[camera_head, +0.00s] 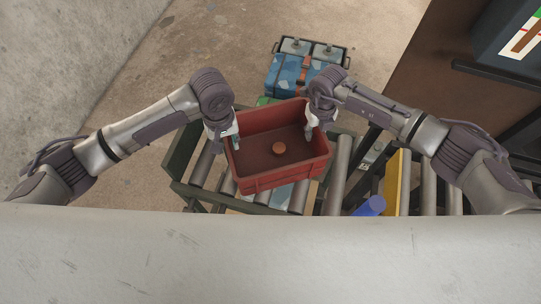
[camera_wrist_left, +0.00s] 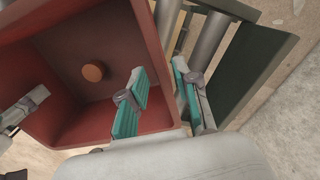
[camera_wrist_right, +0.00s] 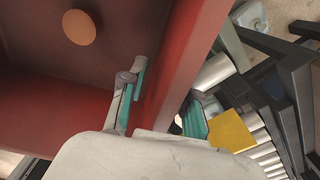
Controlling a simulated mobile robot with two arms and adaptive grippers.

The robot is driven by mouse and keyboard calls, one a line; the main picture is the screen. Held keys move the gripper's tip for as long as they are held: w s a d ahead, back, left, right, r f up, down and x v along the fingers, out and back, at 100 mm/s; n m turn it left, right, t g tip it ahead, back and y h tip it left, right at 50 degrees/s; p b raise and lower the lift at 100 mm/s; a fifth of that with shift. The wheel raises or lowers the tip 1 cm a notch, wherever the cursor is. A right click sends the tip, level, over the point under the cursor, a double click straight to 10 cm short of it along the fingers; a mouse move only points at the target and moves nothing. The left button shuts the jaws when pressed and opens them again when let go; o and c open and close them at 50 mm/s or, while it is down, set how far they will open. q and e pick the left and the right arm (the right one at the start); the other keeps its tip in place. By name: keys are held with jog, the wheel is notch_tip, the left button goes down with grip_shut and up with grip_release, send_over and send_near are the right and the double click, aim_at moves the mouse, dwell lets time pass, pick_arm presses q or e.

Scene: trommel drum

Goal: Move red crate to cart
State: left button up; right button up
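The red crate (camera_head: 250,178) is in the middle of the head view, open at the top, with a round orange-brown object (camera_head: 279,148) on its floor. My left gripper (camera_head: 220,140) is at its left wall; in the left wrist view its fingers (camera_wrist_left: 162,95) stand on either side of that wall, close to it. My right gripper (camera_head: 316,128) is at the right wall, and in the right wrist view its fingers (camera_wrist_right: 165,100) close on that wall from inside and outside. I cannot tell whether the crate rests on the rollers or hangs above them. No cart can be clearly identified.
A roller conveyor (camera_head: 340,172) with a dark green side frame lies under and around the crate. Blue patterned cases (camera_head: 288,72) stand behind it. Bare floor (camera_head: 180,50) is at the back left.

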pick_arm(q)
notch_tip(320, 180, up, 5)
jog(key=shift+r, duration=0.25)
pick_arm(e)
jog(key=shift+r, duration=0.15)
notch_tip(320, 180, up, 12)
jog(key=shift+f, duration=0.15)
dwell(0.4)
